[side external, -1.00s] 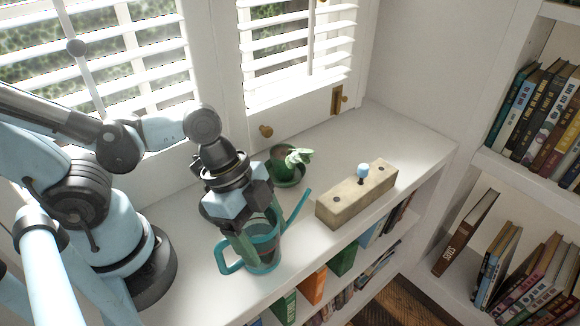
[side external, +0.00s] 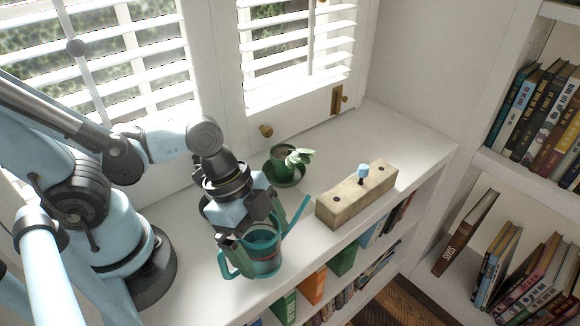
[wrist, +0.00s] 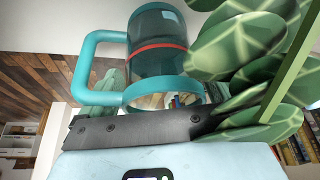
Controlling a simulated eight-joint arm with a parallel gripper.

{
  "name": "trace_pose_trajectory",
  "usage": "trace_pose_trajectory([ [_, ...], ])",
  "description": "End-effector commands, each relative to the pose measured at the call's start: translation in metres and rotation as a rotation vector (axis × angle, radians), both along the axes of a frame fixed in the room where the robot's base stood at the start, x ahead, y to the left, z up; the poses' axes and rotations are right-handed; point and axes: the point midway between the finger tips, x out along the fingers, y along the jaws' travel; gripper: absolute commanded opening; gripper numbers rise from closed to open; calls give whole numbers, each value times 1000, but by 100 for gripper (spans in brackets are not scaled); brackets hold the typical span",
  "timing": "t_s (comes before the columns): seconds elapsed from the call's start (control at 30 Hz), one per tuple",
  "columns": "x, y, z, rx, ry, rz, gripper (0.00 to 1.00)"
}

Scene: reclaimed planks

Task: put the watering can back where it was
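The watering can (side external: 265,268) is teal and see-through with a red band. It appears upright on the white sill, with its handle to the left and spout to the right. My gripper (side external: 258,238) points down over it. One green finger is on the handle side and the other is mostly behind the can, with a gap spread between them. In the wrist view the can (wrist: 158,55) appears upside down, its rim toward the gripper's dark edge. Finger contact with the can is not clear.
A green potted plant (side external: 283,168) stands on a saucer behind the can. A wooden block (side external: 343,204) with a blue-topped lever lies to the right. The sill's front edge is close to the can. Green leaf-like shapes (wrist: 240,45) fill the wrist view's right side.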

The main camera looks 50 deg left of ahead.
Motion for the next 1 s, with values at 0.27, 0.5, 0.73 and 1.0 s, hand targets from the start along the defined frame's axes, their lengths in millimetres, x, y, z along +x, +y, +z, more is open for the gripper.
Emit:
trace_pose_trajectory([
  [0.27, 0, 0, 2, 1, 0, 0, 99],
  [0.5, -1, 5, 13, 0, 0, 2, 99],
  [0.73, -5, 10, 28, 1, 1, 2, 99],
  [1.0, -8, 18, 48, 1, 0, 2, 99],
])
